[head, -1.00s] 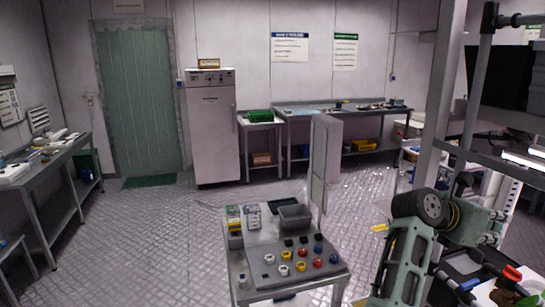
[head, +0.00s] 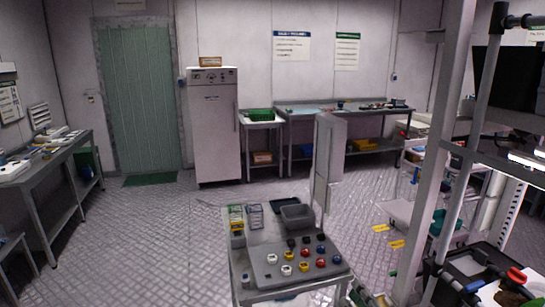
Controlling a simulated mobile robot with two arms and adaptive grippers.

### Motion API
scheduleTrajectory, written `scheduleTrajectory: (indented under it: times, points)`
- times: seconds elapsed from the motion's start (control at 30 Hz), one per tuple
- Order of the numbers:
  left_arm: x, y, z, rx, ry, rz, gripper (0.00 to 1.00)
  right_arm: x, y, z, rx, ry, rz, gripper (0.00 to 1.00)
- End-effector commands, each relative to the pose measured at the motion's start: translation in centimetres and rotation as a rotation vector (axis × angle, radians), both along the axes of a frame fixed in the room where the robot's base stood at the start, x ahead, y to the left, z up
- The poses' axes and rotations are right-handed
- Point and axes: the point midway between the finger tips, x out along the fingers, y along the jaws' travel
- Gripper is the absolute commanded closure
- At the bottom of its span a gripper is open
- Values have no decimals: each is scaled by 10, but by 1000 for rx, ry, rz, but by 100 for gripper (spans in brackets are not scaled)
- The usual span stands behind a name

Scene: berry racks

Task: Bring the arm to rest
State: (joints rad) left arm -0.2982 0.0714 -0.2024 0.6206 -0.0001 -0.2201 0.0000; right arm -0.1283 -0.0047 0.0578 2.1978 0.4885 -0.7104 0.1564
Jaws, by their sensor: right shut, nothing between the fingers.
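Only a small piece of my right gripper (head: 368,294) shows, pale green and dark, at the bottom edge of the head view. It is low, just right of the small table's (head: 290,293) front right corner. It is shut with nothing in it; most of it and the rest of that arm are out of the frame. My left gripper and left arm are not in view.
The small table carries a panel of coloured buttons (head: 262,274) and a grey bin (head: 297,216). Open floor (head: 160,235) lies left of the table.

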Motion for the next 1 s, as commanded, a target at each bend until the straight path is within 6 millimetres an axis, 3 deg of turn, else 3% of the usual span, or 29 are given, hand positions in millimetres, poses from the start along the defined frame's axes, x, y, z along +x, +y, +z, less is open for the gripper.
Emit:
scheduleTrajectory:
  times: [0.03,0.1,0.2,0.3,0.5,0.7,0.73,1.0]
  points:
    - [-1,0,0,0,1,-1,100,-22,7,-32,-87,99,37,100]
    - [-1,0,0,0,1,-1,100,-56,13,-74,-207,241,85,100]
    - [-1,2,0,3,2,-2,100,-105,13,-120,-351,418,144,100]
    - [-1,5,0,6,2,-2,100,-148,7,-151,-456,562,188,100]
    - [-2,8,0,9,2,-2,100,-219,-7,-184,-604,777,252,100]
    - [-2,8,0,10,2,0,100,-281,-24,-200,-713,956,301,100]
    - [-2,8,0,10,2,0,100,-287,-26,-203,-724,977,306,100]
    - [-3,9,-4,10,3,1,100,-269,-22,-280,-717,996,317,100]
